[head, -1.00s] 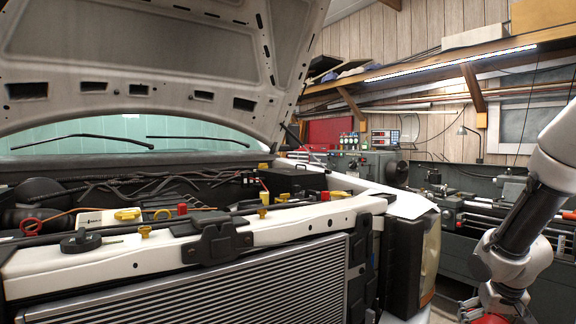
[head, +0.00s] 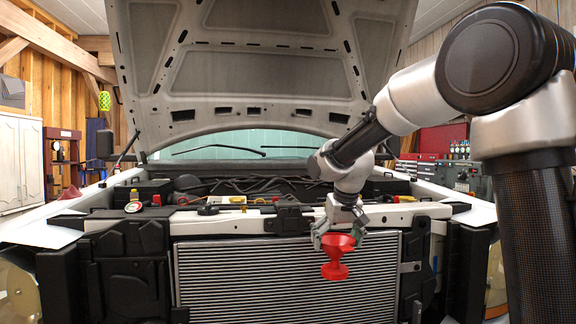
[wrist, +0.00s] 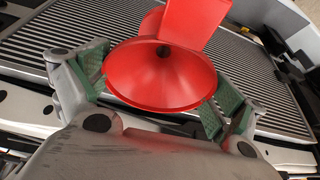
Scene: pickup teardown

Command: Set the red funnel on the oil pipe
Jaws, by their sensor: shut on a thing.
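The red funnel (head: 335,270) is in my gripper (head: 338,234), in front of the truck's radiator grille and below the top of the front crossbar. In the wrist view the funnel (wrist: 160,78) has its wide cone between the two green-padded fingers of my gripper (wrist: 158,88), which are shut on its sides. The cone's dark hole faces the wrist camera. The oil pipe cannot be made out. Small yellow and red caps show in the engine bay (head: 250,190) behind the crossbar.
The white front crossbar (head: 240,222) and radiator grille (head: 260,280) lie close behind the funnel. The raised hood (head: 260,60) overhangs the engine bay. A workbench with red drawers (head: 440,138) stands at the right, and a white cabinet (head: 20,160) at the left.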

